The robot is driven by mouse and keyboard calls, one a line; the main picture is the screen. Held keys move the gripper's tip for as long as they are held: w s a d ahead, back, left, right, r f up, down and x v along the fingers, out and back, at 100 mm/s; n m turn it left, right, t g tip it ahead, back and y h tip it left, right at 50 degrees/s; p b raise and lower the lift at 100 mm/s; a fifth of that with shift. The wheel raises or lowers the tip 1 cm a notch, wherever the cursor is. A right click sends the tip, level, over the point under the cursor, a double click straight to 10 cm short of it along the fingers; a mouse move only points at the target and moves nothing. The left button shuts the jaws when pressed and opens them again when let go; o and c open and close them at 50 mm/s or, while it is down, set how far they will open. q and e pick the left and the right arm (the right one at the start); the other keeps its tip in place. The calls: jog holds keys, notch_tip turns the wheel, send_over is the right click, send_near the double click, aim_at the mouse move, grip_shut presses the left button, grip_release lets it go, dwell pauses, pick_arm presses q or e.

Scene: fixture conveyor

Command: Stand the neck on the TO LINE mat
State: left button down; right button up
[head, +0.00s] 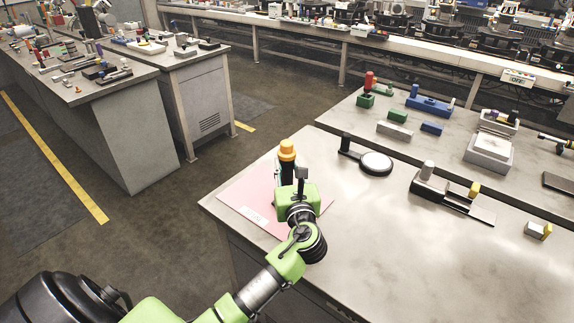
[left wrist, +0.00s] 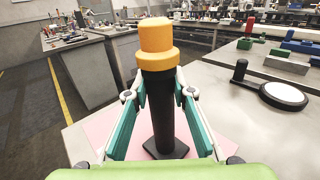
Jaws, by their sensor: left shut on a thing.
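The neck (head: 287,168) is a black post with an orange stepped cap and a square black foot. It is upright over the pink mat (head: 240,197), which has a white label whose words are too small to read. My left gripper (head: 291,180) is shut on the neck. In the left wrist view the fingers of the left gripper (left wrist: 160,96) lie on both sides of the black post (left wrist: 162,112), with the foot below over the pink mat (left wrist: 104,128). I cannot tell whether the foot touches the mat. My right gripper is out of view.
A black part with a round pale disc (head: 376,162) lies right of the mat. Dark and yellow fixtures (head: 440,190) stand farther right, and green and blue blocks (head: 430,104) at the back. The table's front right is clear. The table's left edge (head: 207,208) is beside the mat.

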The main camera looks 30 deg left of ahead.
pick_arm(q)
jog(key=shift+f, duration=0.2)
jog(key=c, duration=1.7)
grip_release()
jog(key=shift+s+d+f, duration=0.1)
jog(key=v, duration=1.2)
